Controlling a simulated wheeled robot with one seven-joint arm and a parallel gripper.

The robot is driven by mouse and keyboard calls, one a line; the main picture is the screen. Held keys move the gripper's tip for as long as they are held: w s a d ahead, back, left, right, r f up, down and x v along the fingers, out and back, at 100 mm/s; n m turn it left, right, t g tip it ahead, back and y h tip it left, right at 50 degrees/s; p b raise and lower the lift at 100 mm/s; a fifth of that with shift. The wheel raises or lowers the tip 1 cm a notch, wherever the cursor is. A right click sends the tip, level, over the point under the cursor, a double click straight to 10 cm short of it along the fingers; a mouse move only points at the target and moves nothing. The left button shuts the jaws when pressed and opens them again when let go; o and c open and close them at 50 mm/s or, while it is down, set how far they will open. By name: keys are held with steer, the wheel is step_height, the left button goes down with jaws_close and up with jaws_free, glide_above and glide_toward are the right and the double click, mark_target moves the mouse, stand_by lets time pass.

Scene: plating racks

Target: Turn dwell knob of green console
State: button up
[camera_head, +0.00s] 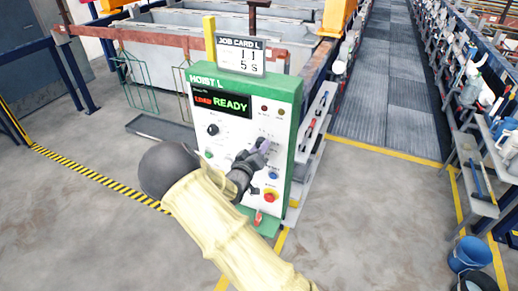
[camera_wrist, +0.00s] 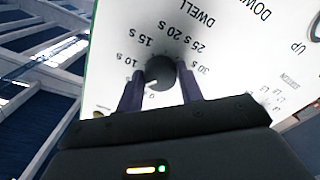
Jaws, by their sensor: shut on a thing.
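The green console (camera_head: 285,108) with a white face stands upright in the middle of the head view, titled HOIST L. Its display reads READY in green beside smaller red text. In the wrist view the dwell knob (camera_wrist: 161,71) is a dark round knob under the upside-down word DWELL, ringed by labels from 10 s to 30 s. A white mark shows at its lower left, near my left finger. My gripper (camera_wrist: 161,88) is shut on the knob, one finger on each side. In the head view my gripper (camera_head: 262,147) covers the knob on the console's right half.
A job card (camera_head: 240,56) above the console reads 11 and 5 s. A red button (camera_head: 271,195), a blue button (camera_head: 273,174) and a black knob (camera_head: 213,130) sit on the face. Blue buckets (camera_head: 469,255) stand at lower right. Grey floor (camera_head: 350,230) between is clear.

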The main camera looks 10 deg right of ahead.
steer(key=o, duration=1)
steer(key=b+v, duration=0.5)
steer(key=v, duration=1.2)
steer(key=shift+s+a, duration=0.15)
step_height(320, 180, down, 6)
steer(key=d+m+g+y, duration=0.1)
steer(key=d+g+y, duration=0.2)
steer(key=g+y, duration=0.35)
steer(key=s+d+r+g+y, duration=0.1)
steer(key=s+d, duration=0.1)
steer(key=s, duration=0.3)
steer(key=s+d+g+y, duration=0.1)
steer(key=s+d+g, duration=0.1)
steer(key=s, duration=0.3)
steer(key=s+d+r+g+y, duration=0.1)
steer(key=s+d+g+y, duration=0.1)
steer(key=s, duration=0.3)
steer(key=shift+s+d+r+g, duration=0.3)
steer(key=shift+d+r, duration=0.1)
steer(key=shift+d, duration=0.15)
